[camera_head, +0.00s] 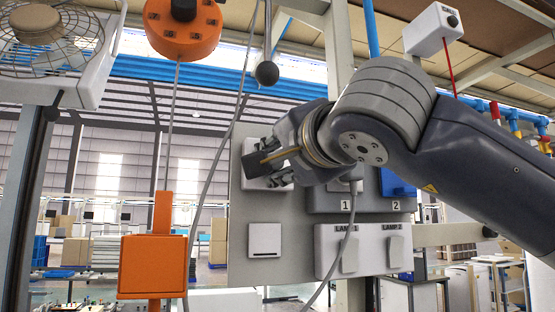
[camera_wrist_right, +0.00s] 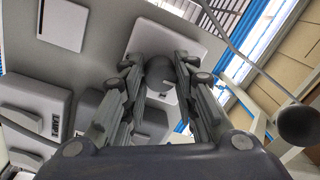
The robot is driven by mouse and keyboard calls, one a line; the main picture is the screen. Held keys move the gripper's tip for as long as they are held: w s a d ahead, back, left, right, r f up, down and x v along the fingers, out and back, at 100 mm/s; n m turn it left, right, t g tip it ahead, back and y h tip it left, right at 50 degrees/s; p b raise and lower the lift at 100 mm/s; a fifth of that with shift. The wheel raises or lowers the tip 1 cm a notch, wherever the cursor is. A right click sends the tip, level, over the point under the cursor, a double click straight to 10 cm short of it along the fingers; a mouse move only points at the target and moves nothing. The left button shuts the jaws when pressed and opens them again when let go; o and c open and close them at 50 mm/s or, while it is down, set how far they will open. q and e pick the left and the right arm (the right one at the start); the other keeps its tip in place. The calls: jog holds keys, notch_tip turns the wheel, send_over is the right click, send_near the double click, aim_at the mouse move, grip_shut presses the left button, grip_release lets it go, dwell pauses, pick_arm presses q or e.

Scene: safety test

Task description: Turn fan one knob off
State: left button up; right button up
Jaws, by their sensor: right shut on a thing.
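A grey round knob (camera_wrist_right: 160,74) sits on a white square plate (camera_wrist_right: 185,35) in the right wrist view. The knob's setting cannot be read, and no fan label is visible. A caged fan (camera_head: 48,38) is at the upper left. My left gripper is not in view.
Below the gripper is a white switch plate (camera_head: 265,240). Lamp switches (camera_head: 350,252) and a numbered socket box (camera_head: 330,203) with a blue plug (camera_head: 398,185) are to its right. An orange box (camera_head: 153,267) and hanging cables are to the left. A dark ball (camera_head: 267,73) hangs above.

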jog(key=shift+a+f, duration=0.1)
jog(key=shift+f, duration=0.1)
jog(key=o, duration=1.1)
jog(key=shift+s+r, duration=0.1)
jog(key=v, duration=1.2)
